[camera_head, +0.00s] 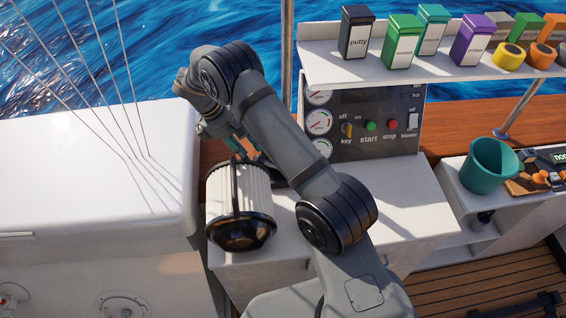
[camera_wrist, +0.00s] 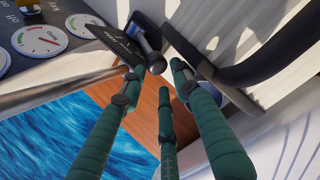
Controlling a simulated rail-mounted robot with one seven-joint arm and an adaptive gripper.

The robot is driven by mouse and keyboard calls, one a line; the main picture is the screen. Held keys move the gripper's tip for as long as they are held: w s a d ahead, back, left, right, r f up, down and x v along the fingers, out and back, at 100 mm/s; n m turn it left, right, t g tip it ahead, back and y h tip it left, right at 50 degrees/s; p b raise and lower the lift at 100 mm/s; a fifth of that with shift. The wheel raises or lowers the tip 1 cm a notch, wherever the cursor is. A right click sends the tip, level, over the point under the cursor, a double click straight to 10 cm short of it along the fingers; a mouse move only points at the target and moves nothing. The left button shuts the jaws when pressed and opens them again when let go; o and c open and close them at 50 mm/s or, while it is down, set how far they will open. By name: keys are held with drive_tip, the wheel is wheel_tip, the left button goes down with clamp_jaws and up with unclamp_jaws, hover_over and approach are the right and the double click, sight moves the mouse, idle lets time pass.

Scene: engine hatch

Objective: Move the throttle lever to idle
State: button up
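The throttle lever (camera_wrist: 148,50), dark grey with a cylindrical end, shows at the top centre of the wrist view, beside a dark plate (camera_wrist: 103,34) with lettering too small to read. My gripper (camera_wrist: 160,76) has green-wrapped fingers, and they are spread apart. The lever's end lies just beyond and between the fingertips; I cannot tell whether the left finger touches it. In the head view my gripper (camera_head: 238,138) is small and partly hidden behind my arm, above a white ribbed cylinder. The lever cannot be made out in that view.
The white ribbed cylinder (camera_head: 224,193) with black bands stands close below my gripper. The gauge panel (camera_head: 376,130) with key, start and stop controls is to its right. A shelf (camera_head: 340,62) holds several boxes. A teal cup (camera_head: 489,168) stands at the right.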

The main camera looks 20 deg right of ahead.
drive_tip(key=shift+d, duration=0.15)
drive_tip(key=v, duration=1.2)
drive_tip(key=shift+c, duration=0.2)
